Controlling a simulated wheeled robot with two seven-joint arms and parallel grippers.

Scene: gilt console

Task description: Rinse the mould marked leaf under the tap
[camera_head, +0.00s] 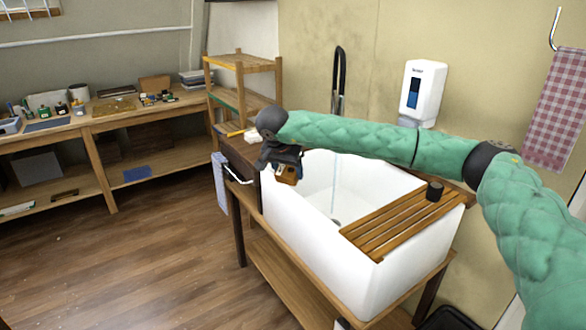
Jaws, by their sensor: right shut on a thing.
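My right gripper (287,172) is shut on a small brown block (288,177), which looks like the mould. It is mostly covered by the fingers, and no leaf mark can be made out. The gripper is over the left rim of the white sink (305,215). The black tap (339,75) rises behind my right arm, which hides its lower part. A thin pale stream (334,178) seems to fall into the basin, to the right of the gripper and apart from the block. My left gripper is not in view.
A soap dispenser (423,90) hangs on the wall. A towel (220,183) hangs at the stand's left end. A cluttered workbench (110,116) stands at left.

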